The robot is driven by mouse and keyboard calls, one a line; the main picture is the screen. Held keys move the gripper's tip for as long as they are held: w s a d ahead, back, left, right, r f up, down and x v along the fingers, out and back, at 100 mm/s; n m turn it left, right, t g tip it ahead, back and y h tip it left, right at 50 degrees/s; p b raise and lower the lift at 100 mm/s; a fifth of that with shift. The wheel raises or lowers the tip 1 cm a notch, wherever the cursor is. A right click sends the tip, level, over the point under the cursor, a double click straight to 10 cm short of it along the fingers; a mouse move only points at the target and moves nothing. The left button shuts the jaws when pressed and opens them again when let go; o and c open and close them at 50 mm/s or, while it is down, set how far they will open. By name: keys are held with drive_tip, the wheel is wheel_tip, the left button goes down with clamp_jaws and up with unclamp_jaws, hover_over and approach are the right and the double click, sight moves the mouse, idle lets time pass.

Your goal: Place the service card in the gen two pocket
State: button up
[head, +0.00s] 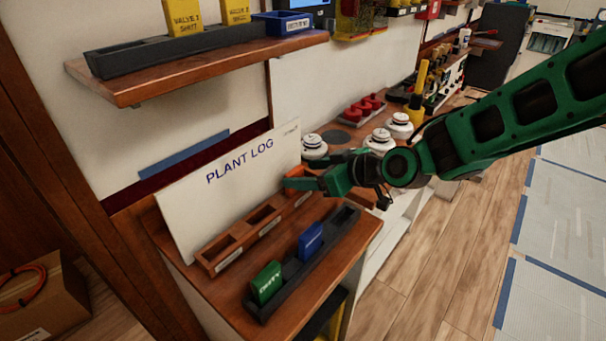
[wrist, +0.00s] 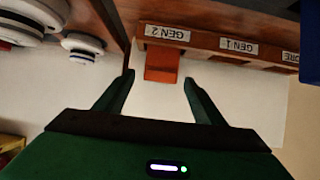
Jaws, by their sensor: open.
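A wooden rack (head: 238,238) with several labelled pockets stands before the white plant log board. In the wrist view, which is upside down, its gen two label (wrist: 167,33) is readable. An orange card (wrist: 162,66) stands in the pocket at that label; it also shows in the head view (head: 297,172). My gripper (wrist: 158,78) is open, its fingertips to either side of the orange card, with visible gaps. In the head view my gripper (head: 305,174) is at the rack's far end. No text on the orange card is readable, so I cannot confirm it is the service card.
A dark tray (head: 284,283) in front of the rack holds a green card (head: 267,281) and a blue card (head: 311,241). White round fittings (head: 314,146) stand behind my gripper. A shelf (head: 200,67) with yellow cards hangs above. The floor at right is open.

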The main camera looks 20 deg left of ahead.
drive_tip(key=v, duration=0.9)
drive_tip(key=shift+d+r, duration=0.2)
drive_tip(key=shift+d, duration=0.15)
drive_tip(key=shift+s, duration=0.1)
drive_tip(key=d+f+m+h, duration=0.2)
drive_tip(key=d+m+h, duration=0.2)
drive_tip(key=d, duration=1.1)
drive_tip(key=d+f+m+h, duration=0.2)
drive_tip(key=d+m+h, duration=0.2)
drive_tip(key=d, duration=1.1)
drive_tip(key=s+d+m+g+h, duration=0.3)
drive_tip(key=s+d+m, duration=0.8)
drive_tip(key=s+d, duration=0.9)
drive_tip(key=s+g, duration=0.2)
drive_tip(key=s, duration=0.1)
drive_tip(key=shift+s+r+m, duration=0.25)
drive_tip(key=shift+s+m, duration=0.05)
drive_tip(key=shift+m, duration=0.1)
